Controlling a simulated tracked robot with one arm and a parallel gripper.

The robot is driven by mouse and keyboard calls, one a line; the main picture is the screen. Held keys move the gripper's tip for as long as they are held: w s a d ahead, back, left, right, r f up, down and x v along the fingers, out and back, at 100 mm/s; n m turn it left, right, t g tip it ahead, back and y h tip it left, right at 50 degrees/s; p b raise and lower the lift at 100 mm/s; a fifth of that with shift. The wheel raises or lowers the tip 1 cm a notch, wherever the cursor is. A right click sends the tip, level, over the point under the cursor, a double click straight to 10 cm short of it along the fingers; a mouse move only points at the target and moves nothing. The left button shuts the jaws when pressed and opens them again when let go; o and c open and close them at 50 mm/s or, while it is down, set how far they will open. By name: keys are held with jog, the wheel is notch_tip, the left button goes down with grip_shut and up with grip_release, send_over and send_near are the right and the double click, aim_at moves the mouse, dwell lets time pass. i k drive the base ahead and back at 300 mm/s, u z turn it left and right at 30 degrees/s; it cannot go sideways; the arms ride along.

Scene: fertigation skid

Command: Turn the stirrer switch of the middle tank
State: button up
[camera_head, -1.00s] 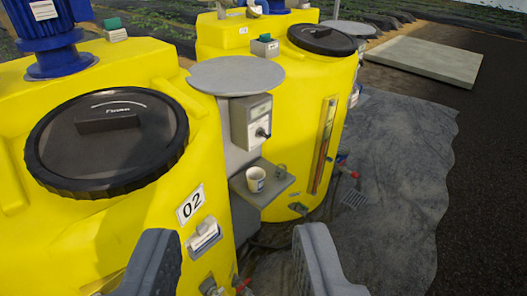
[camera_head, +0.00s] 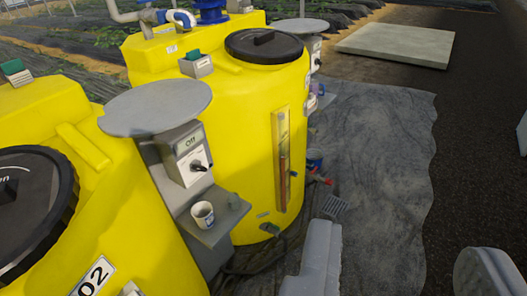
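The near yellow tank (camera_head: 150,235), with a label reading 02 (camera_head: 92,277), is cut off at the left. A grey control box (camera_head: 187,155) stands beside it under a round grey cover (camera_head: 155,106). Its display appears to read "Off", and a black knob (camera_head: 198,167) sits below. A small grey box with a green top (camera_head: 14,72) sits on the tank at the far left. I cannot tell which of these is the stirrer switch. My gripper (camera_head: 400,245) is open and empty at the bottom right, apart from the boxes and the tank.
A white cup (camera_head: 203,215) stands on a grey shelf (camera_head: 222,228) below the control box. A second yellow tank (camera_head: 235,100) stands behind, with its own green-topped box (camera_head: 196,64) and a gauge strip (camera_head: 283,160). Grey ground sheet (camera_head: 375,150) lies clear at right.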

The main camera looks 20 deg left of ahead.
aim_at(195, 166)
jog(key=z, duration=0.15)
jog(key=i, duration=1.05)
jog(key=u, duration=0.25)
